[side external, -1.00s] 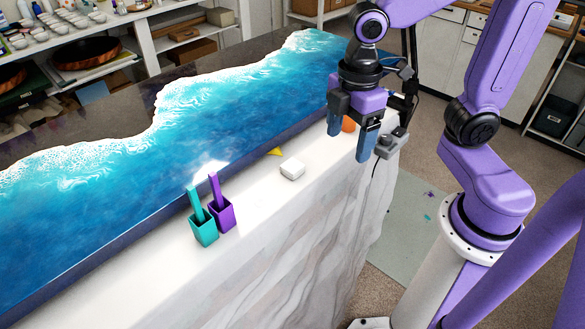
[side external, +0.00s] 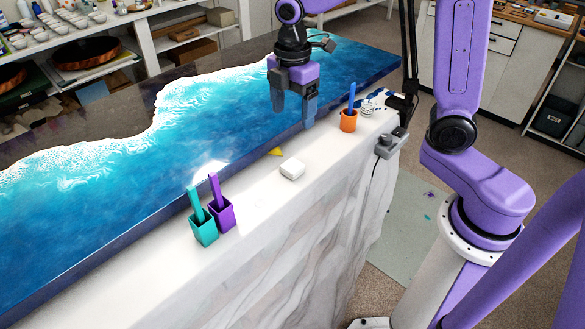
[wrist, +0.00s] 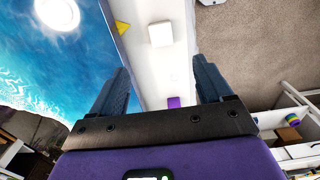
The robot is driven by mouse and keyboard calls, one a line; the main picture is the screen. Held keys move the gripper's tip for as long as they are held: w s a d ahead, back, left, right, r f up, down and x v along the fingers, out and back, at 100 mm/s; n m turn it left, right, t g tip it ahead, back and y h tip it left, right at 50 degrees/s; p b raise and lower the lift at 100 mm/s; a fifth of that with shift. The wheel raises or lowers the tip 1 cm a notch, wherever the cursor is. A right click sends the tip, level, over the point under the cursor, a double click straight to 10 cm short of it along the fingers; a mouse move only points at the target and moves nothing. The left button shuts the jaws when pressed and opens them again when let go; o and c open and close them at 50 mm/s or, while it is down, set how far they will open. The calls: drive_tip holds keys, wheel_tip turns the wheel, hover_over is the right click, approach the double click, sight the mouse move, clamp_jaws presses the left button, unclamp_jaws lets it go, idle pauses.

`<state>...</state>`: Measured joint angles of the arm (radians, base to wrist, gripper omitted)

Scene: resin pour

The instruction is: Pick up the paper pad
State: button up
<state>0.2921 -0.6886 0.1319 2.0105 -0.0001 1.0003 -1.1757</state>
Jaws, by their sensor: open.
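The paper pad (side external: 292,168) is a small white block lying on the white ledge beside the blue resin slab. In the wrist view the pad (wrist: 160,34) lies ahead, beyond the fingertips and roughly midway between them. My gripper (side external: 294,112) is open and empty. It hangs above the slab's near edge, higher than the pad and apart from it. In the wrist view both fingers of my gripper (wrist: 165,80) are spread wide with nothing between them.
A yellow wedge (side external: 275,152) lies close to the pad. Teal (side external: 204,231) and purple (side external: 222,215) cups with sticks stand to the left. An orange cup (side external: 348,122) with a blue stick stands to the right. The ledge around the pad is mostly clear.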

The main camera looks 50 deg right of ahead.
sight(292, 165)
wheel_tip(292, 165, down, 15)
drive_tip(key=shift+s+a+r, duration=0.1)
drive_tip(key=shift+a+r, duration=0.05)
drive_tip(key=shift+r, duration=0.05)
idle(0.5)
drive_tip(key=shift+c, duration=0.4)
drive_tip(key=c, duration=1.1)
drive_tip(key=shift+r, duration=0.8)
drive_tip(key=shift+s+d+r, duration=0.45)
drive_tip(key=shift+s+r, duration=1.45)
drive_tip(key=shift+s, duration=0.4)
drive_tip(key=shift+s+d+r, duration=0.5)
drive_tip(key=shift+s+r, duration=1.45)
drive_tip(key=shift+s, duration=0.3)
drive_tip(key=shift+s+d+r, duration=0.45)
drive_tip(key=shift+s+r, duration=1.45)
drive_tip(key=shift+s, duration=0.4)
